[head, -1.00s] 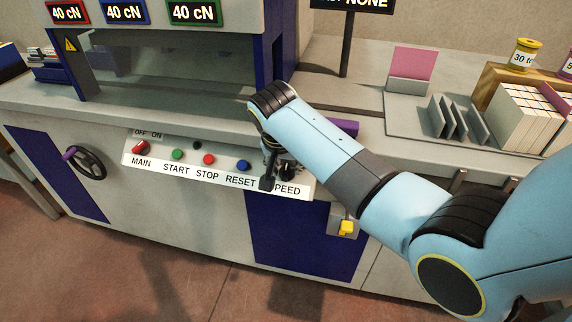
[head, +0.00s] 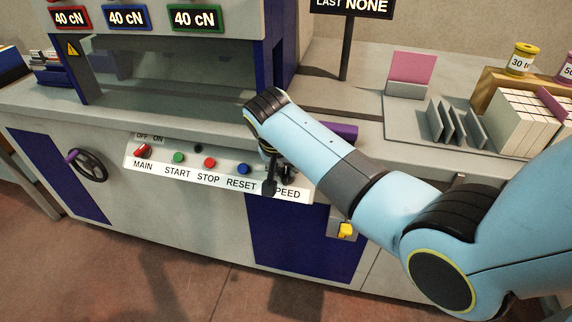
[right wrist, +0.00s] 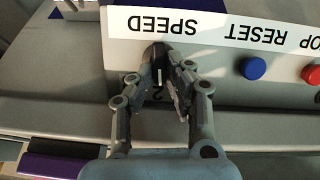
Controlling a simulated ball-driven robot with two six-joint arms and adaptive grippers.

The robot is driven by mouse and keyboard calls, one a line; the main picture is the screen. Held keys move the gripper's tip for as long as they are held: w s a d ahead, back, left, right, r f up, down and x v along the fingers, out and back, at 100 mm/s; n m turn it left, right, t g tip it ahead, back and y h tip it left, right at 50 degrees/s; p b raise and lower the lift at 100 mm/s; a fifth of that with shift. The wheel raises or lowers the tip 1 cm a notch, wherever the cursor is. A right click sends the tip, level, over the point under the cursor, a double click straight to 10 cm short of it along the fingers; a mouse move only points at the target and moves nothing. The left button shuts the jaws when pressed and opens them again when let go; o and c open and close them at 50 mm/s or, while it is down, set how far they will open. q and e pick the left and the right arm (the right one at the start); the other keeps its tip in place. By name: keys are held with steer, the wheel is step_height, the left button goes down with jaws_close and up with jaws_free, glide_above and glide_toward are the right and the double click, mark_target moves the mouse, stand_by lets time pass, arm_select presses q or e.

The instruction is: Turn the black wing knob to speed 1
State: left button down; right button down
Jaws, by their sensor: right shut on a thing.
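The black wing knob (right wrist: 156,52) is on the sloped control panel (right wrist: 120,55), just at the SPEED label (right wrist: 182,24). My right gripper (right wrist: 160,72) is around the knob and shut on it, with a finger on either side in the right wrist view. Dial marks that look like 1 and 2 show upside down between the fingers. The knob's exact pointing direction is hard to tell. In the head view, my right gripper (head: 277,178) reaches down to the panel's right end and mostly hides the knob. My left gripper is not in view.
Left of the knob in the head view are the blue RESET button (head: 243,169), red STOP button (head: 210,162), green START button (head: 179,158) and red MAIN switch (head: 142,151). A yellow part (head: 346,230) sticks out below right. A purple bar (head: 342,131) lies close behind my arm.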

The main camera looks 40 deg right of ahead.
steer(key=n+p, duration=0.2)
steer(key=shift+w+a+r+n+g+h, duration=0.1)
steer(key=shift+w+a+n+g+h, duration=0.1)
steer(key=shift+n+g+h, duration=0.15)
steer(key=shift+a+n+h+p, duration=0.15)
steer(key=shift+n+h+p, duration=0.3)
steer(key=shift+n, duration=0.7)
steer(key=shift+w+a+f+n+g+p, duration=0.1)
steer(key=shift+n+g+p, duration=0.1)
steer(key=shift+n, duration=0.3)
steer(key=shift+f+n+g+p, duration=0.1)
steer(key=shift+n+p, duration=0.05)
steer(key=shift+n, duration=0.35)
steer(key=c, duration=1.3)
jaws_free()
